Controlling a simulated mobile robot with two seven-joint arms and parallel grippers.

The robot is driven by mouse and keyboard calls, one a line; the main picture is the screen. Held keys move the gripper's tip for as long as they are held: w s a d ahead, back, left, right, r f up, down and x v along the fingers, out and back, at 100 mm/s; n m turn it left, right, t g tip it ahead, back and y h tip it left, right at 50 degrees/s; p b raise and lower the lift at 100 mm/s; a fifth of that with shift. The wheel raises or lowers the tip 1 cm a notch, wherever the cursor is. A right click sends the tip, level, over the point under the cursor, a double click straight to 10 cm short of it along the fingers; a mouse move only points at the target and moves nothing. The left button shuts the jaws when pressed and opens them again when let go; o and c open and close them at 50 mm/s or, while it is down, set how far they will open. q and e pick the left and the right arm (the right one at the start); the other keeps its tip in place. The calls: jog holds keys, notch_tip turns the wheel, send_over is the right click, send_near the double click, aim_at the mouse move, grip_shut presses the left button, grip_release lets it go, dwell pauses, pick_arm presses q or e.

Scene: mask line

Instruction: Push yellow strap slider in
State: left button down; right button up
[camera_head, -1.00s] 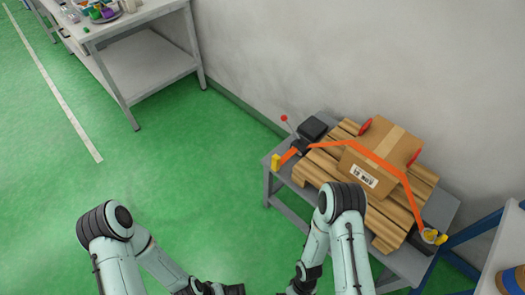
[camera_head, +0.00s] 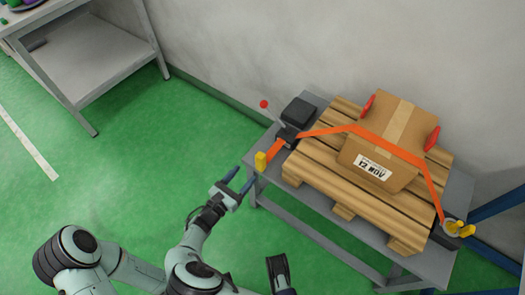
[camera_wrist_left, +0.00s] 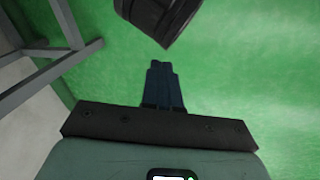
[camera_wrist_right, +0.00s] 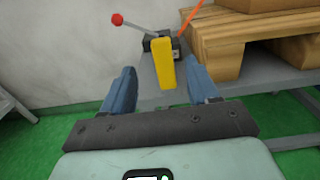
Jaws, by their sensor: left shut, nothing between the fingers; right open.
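My right gripper (camera_head: 239,180) is open, just left of and in front of the slider. In the right wrist view the slider (camera_wrist_right: 164,62) stands ahead between the two blue fingers, with no contact visible. My left gripper (camera_wrist_left: 163,85) is shut and empty over the green floor in its wrist view. I cannot make out its fingers in the head view.
A cardboard box (camera_head: 390,140) with red corner guards sits on a wooden pallet (camera_head: 330,185) under the strap. A red-knobbed lever (camera_head: 272,113) rises behind the slider. Yellow parts (camera_head: 460,229) sit at the strap's right end. Green floor is free at left.

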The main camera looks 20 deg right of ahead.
aim_at(263, 154)
jog(key=b+x, duration=0.1)
jog(key=x, duration=1.1)
jog(key=shift+d+b, duration=0.1)
jog(key=shift+b, duration=0.3)
pick_arm(q)
jog(key=w, duration=0.1)
jog(key=w+a+f, duration=0.1)
jog(key=w+f+t, duration=0.1)
jog(key=shift+a, duration=0.3)
